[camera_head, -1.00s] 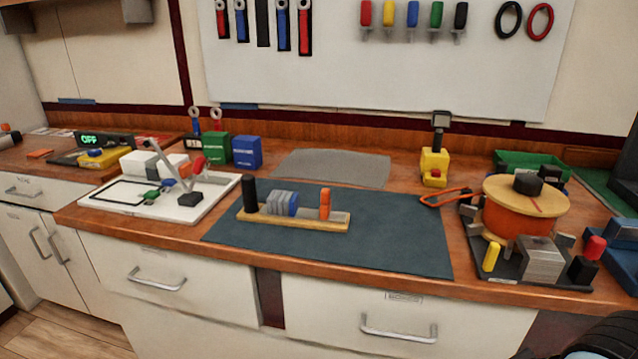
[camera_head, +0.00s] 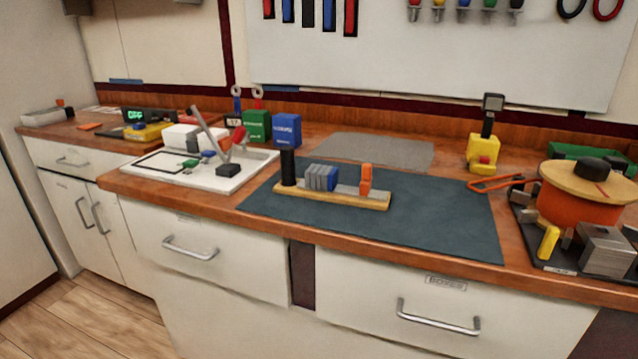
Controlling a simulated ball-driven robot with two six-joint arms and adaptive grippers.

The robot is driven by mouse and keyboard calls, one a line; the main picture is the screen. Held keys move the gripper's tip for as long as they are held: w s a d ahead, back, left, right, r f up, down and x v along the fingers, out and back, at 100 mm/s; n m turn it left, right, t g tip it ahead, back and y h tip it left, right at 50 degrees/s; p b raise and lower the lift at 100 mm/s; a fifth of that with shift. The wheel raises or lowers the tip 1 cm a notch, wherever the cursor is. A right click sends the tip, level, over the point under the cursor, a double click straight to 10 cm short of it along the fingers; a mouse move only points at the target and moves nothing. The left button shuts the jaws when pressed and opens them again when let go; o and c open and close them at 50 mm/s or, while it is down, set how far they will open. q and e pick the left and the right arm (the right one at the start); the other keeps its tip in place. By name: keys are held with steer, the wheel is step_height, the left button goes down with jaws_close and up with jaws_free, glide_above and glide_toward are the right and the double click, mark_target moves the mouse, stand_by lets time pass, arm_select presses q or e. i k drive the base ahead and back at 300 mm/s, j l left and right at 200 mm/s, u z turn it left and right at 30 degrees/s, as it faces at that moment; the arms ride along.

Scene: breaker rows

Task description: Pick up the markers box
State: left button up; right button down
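Two small upright boxes stand side by side at the back of the wooden counter, a green box (camera_head: 256,126) and a blue box (camera_head: 287,130). Each has a pale printed label too small for me to read surely, so I cannot tell which is the markers box. Neither of my grippers is in view.
A white tray (camera_head: 255,160) with small parts lies in front of the boxes. A dark mat (camera_head: 440,220) holds a wooden rail (camera_head: 340,197) with grey, blue and orange blocks. A yellow device (camera_head: 483,152) and orange spool (camera_head: 580,207) stand right. Drawers front the counter.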

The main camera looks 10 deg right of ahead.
mark_target(257, 122)
steer(key=i+j+z, duration=0.2)
steer(key=i+j, duration=0.15)
steer(key=j, duration=0.25)
steer(key=i+j+z, duration=0.1)
steer(key=j, duration=0.2)
steer(key=i+j+z, duration=0.1)
steer(key=j, duration=0.25)
steer(key=i, duration=0.1)
